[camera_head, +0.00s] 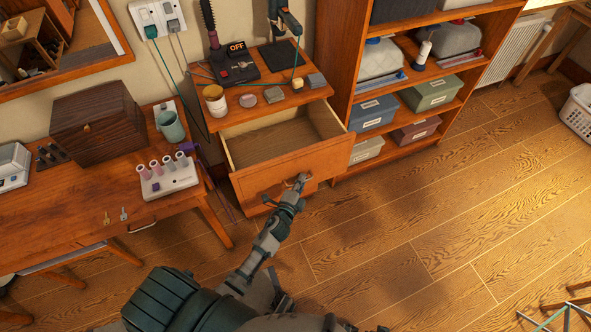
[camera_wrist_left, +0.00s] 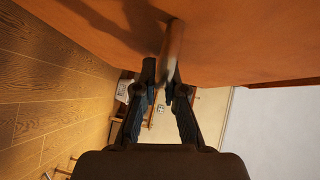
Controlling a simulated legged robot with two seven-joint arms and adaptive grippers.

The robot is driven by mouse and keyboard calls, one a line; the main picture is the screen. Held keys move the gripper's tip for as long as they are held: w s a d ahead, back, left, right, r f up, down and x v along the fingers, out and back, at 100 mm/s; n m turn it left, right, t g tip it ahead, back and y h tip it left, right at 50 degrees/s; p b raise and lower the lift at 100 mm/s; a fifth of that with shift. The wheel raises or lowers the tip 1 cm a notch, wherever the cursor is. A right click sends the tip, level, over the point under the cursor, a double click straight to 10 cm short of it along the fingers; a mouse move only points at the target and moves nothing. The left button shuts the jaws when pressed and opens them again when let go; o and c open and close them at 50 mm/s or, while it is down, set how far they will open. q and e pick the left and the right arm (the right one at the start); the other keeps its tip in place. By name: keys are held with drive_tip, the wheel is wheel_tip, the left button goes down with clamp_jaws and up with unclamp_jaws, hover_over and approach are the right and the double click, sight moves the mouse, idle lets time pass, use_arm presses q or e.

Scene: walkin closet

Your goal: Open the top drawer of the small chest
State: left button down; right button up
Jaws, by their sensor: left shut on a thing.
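The small chest (camera_head: 262,86) stands against the wall, between the desk and the shelf unit. Its top drawer (camera_head: 258,176) is pulled out, and the inside (camera_head: 278,138) looks empty. My left gripper (camera_head: 298,184) is at the drawer front, shut on the drawer handle (camera_head: 302,178). In the left wrist view, the fingers (camera_wrist_left: 164,84) close around the bar-shaped handle (camera_wrist_left: 173,45), below the orange-brown drawer front (camera_wrist_left: 240,40). My right gripper does not show.
The chest top holds a jar (camera_head: 215,100), small tins and a black device marked OFF (camera_head: 235,66). The desk (camera_head: 80,205) is at the left, with a wooden box (camera_head: 98,124) and a spool holder (camera_head: 168,178). The shelf unit (camera_head: 345,70) adjoins on the right. Wooden floor (camera_head: 430,220) in front is clear.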

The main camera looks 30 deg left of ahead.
use_arm(q)
drive_tip(key=shift+s+d+f, duration=0.1)
drive_tip(key=shift+s+f, duration=0.2)
drive_tip(key=shift+s, duration=0.1)
drive_tip(key=shift+s+d+r, duration=0.15)
drive_tip(key=shift+s+d, duration=0.2)
drive_tip(key=shift+d, duration=0.3)
drive_tip(key=shift+s+d+r, duration=0.15)
drive_tip(key=shift+s+d, duration=0.15)
drive_tip(key=shift+d, duration=0.35)
drive_tip(key=c, duration=1.2)
unclamp_jaws()
drive_tip(key=shift+w+a+f, duration=0.15)
drive_tip(key=shift+a, duration=0.25)
drive_tip(key=shift+c, duration=0.2)
drive_tip(key=s+r, duration=0.1)
drive_tip(key=s, duration=1)
drive_tip(key=shift+s+d+r, duration=0.15)
drive_tip(key=shift+s+r, duration=0.15)
drive_tip(key=shift+s, duration=0.05)
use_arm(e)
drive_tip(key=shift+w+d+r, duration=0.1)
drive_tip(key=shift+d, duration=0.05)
use_arm(q)
drive_tip(key=shift+d, duration=0.15)
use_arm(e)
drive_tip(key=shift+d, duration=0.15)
